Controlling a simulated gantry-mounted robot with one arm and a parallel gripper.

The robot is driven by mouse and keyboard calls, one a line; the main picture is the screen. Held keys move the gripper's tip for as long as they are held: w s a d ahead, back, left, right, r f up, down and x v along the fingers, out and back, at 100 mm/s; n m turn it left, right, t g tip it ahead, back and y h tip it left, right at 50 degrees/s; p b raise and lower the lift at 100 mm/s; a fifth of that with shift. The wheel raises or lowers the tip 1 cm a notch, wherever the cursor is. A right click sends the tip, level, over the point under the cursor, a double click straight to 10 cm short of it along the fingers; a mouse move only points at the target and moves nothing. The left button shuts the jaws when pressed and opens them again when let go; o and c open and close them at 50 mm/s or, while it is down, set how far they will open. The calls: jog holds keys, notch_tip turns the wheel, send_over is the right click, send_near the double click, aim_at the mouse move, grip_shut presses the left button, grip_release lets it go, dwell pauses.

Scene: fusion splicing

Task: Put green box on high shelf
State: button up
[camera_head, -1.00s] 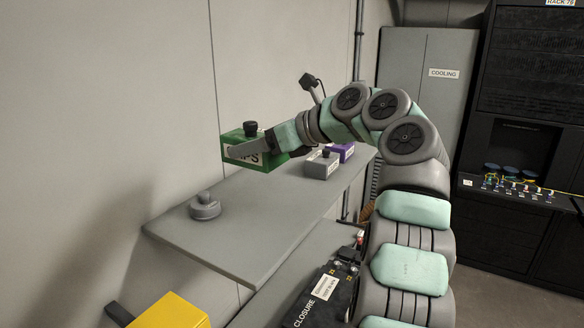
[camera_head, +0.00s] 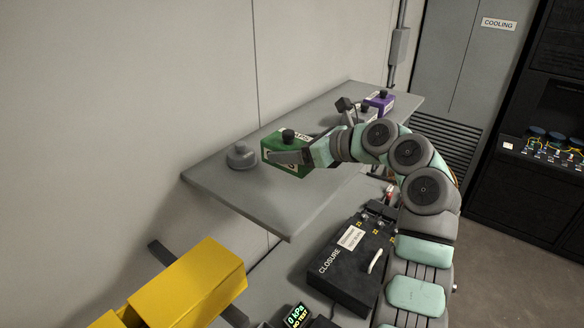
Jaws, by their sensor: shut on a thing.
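The green box (camera_head: 284,158) has a black knob on top and a white label. It is at the high shelf (camera_head: 233,199), a grey board along the wall, just right of a grey round knobbed piece. My gripper (camera_head: 290,157) is shut on the green box, with a finger across its near side. The box looks upright and low over the shelf; I cannot tell whether its underside touches the board. The far finger is hidden behind the box.
A grey knobbed piece (camera_head: 241,156) sits left of the box. A purple box (camera_head: 379,101) stands at the shelf's far end. Below are a black closure case (camera_head: 345,268) and a yellow box (camera_head: 190,285). The shelf's front left is clear.

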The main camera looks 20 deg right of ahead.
notch_tip(320, 180, down, 7)
jog(key=shift+f+p, duration=0.1)
jog(key=shift+p, duration=0.6)
jog(key=o, duration=1.8)
jog(key=shift+c, duration=0.2)
jog(key=shift+s+d, duration=0.2)
jog(key=b+v, duration=0.3)
jog(key=v, duration=0.8)
jog(key=shift+s+r, duration=0.2)
jog(key=shift+r, duration=0.05)
